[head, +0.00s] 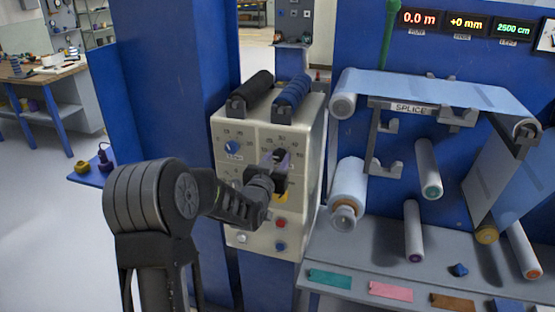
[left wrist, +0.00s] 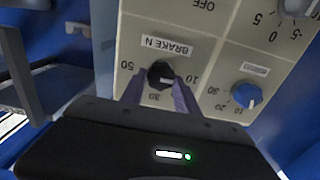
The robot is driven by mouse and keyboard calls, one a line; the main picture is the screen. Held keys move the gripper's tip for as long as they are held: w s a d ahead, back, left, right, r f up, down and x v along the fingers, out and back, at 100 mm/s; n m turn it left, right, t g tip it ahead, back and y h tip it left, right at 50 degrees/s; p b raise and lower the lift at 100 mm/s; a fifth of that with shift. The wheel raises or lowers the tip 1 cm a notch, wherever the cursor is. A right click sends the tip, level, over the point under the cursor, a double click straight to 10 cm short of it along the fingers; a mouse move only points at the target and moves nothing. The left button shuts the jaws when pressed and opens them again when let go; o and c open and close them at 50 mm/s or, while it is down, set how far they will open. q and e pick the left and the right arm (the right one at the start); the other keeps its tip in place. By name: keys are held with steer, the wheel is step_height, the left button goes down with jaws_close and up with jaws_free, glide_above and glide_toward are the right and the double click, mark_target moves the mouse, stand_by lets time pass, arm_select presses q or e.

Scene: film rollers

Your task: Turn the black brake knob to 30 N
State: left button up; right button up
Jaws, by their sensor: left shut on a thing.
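My left gripper (head: 280,158) reaches the panel from the front. Its two purple-grey fingers stand on either side of the knob in the left wrist view (left wrist: 160,88) and are shut on it. The knob's pointer is too small and partly covered, so I cannot tell its exact reading. My right gripper is not in view.
A blue knob (left wrist: 247,94) with its own scale is beside the brake knob. Red and blue buttons (head: 280,234) are lower on the panel. Rollers with blue film (head: 430,90) stand to the right, above a grey shelf (head: 385,245). A blue column (head: 180,90) is at left.

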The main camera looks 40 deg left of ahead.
arm_select(q)
jaws_close()
